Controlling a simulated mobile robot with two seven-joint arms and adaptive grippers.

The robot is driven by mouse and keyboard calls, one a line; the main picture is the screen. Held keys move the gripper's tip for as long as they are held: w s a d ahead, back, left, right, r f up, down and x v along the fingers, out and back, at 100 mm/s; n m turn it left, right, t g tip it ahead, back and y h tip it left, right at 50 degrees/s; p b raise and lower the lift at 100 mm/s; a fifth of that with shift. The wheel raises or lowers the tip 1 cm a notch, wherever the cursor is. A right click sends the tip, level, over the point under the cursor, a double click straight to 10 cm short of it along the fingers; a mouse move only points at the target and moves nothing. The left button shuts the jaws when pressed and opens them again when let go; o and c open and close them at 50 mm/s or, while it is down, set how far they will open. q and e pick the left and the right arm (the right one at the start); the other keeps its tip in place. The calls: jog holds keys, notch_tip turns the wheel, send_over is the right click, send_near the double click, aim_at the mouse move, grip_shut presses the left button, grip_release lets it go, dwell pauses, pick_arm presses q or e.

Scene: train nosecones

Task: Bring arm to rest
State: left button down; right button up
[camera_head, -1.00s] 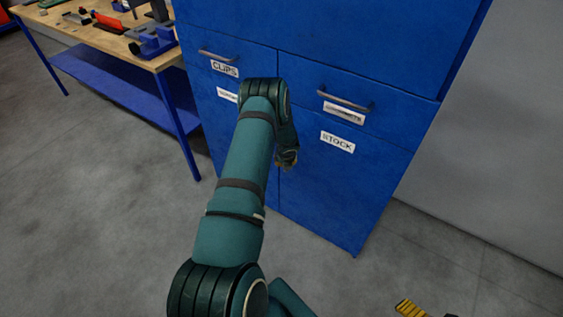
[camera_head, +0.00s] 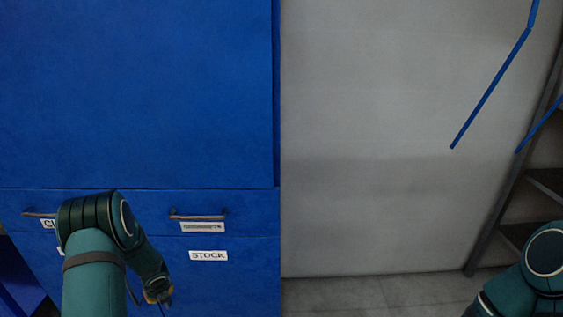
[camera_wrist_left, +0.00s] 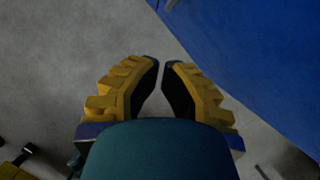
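My left arm comes in at the lower left of the head view, bent at a dark green joint in front of the blue cabinet (camera_head: 140,90). My left gripper (camera_head: 158,293) hangs low in front of the cabinet, partly cut by the bottom edge. In the left wrist view, its two yellow fingers (camera_wrist_left: 161,68) stand apart with dark inner pads, and only grey floor shows between them. It holds nothing. Part of my right arm shows at the lower right of the head view. My right gripper is out of view.
The cabinet has drawer handles (camera_head: 198,216) and a STOCK label (camera_head: 208,255) close to my left arm. A bare grey wall (camera_head: 370,180) is right of it. A dark metal rack (camera_head: 515,200) and blue bars (camera_head: 490,90) are at the far right. Floor (camera_head: 385,293) shows between.

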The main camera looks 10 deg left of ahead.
pick_arm(q)
jog(key=s+d+f+n+h, duration=0.1)
jog(key=s+d+n+h, duration=0.15)
jog(key=d+n, duration=0.8)
jog(key=s+d+f+n+h, duration=0.1)
jog(key=s+d+n+h, duration=0.2)
jog(key=d, duration=1.4)
jog(key=s+d+r+n+h, duration=0.2)
jog(key=s+d+r+n, duration=0.1)
jog(key=s+d+n, duration=0.7)
jog(key=d+n, duration=0.3)
jog(key=shift+s+d+r+g, duration=0.2)
jog(key=shift+d+g, duration=0.1)
jog(key=shift+g, duration=0.1)
jog(key=shift+n, duration=0.25)
